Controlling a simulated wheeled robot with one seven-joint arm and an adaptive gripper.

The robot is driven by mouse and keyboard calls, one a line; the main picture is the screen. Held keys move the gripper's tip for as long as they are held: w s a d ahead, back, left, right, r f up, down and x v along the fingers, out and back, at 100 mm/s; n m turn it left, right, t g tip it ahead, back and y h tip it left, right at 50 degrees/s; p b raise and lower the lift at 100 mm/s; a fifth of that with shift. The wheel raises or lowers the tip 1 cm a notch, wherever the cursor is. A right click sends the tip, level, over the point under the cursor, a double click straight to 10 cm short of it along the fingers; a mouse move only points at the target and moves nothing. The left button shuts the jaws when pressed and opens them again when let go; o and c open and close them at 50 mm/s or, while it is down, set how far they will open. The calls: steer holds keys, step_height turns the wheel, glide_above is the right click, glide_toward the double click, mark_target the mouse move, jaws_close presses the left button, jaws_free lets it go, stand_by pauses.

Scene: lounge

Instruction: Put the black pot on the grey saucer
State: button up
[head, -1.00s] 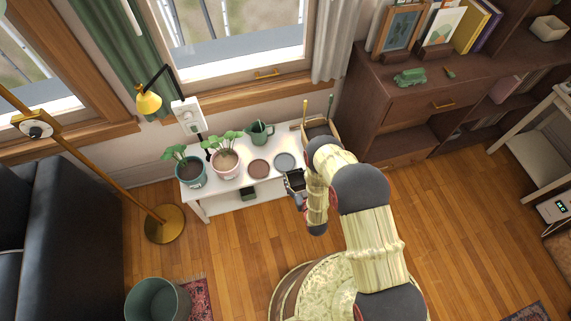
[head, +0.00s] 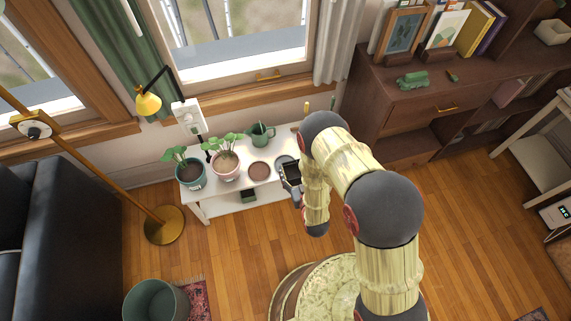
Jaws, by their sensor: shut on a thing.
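The grey saucer (head: 281,159) lies on the white bench (head: 222,208), to the right of a brown saucer (head: 259,170). My gripper (head: 291,181) is shut on the black pot (head: 291,171), a small square-looking dark pot held upright or nearly so. In the head view the pot overlaps the front right part of the grey saucer and hides some of it. The pot appears to be above the bench's front edge; its exact height over the saucer cannot be told. The fingertips are small and partly hidden.
Two potted plants, in a teal pot (head: 190,177) and a pink pot (head: 226,166), stand at the bench's left. A yellow lamp (head: 149,103) leans over the left end. My arm hides the bench's right end.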

steer(key=w+a+f+b, duration=0.1)
steer(key=w+f+b, duration=0.1)
steer(key=w+f, duration=0.1)
steer(key=w+a+f+b, duration=0.1)
steer(key=w+f+b, duration=0.1)
steer(key=w, duration=0.3)
steer(key=w+a+f+b, duration=0.1)
steer(key=w+f+b, duration=0.1)
steer(key=w+f, duration=0.2)
steer(key=shift+w+a+f+b, duration=0.25)
steer(key=shift+w+f+b, duration=0.1)
steer(key=shift+w, duration=0.25)
steer(key=shift+w+f+b, duration=0.1)
steer(key=shift+f+b, duration=0.5)
steer(key=shift+f, duration=0.95)
steer(key=shift+f, duration=0.15)
steer(key=o, duration=1.1)
steer(key=shift+o, duration=0.3)
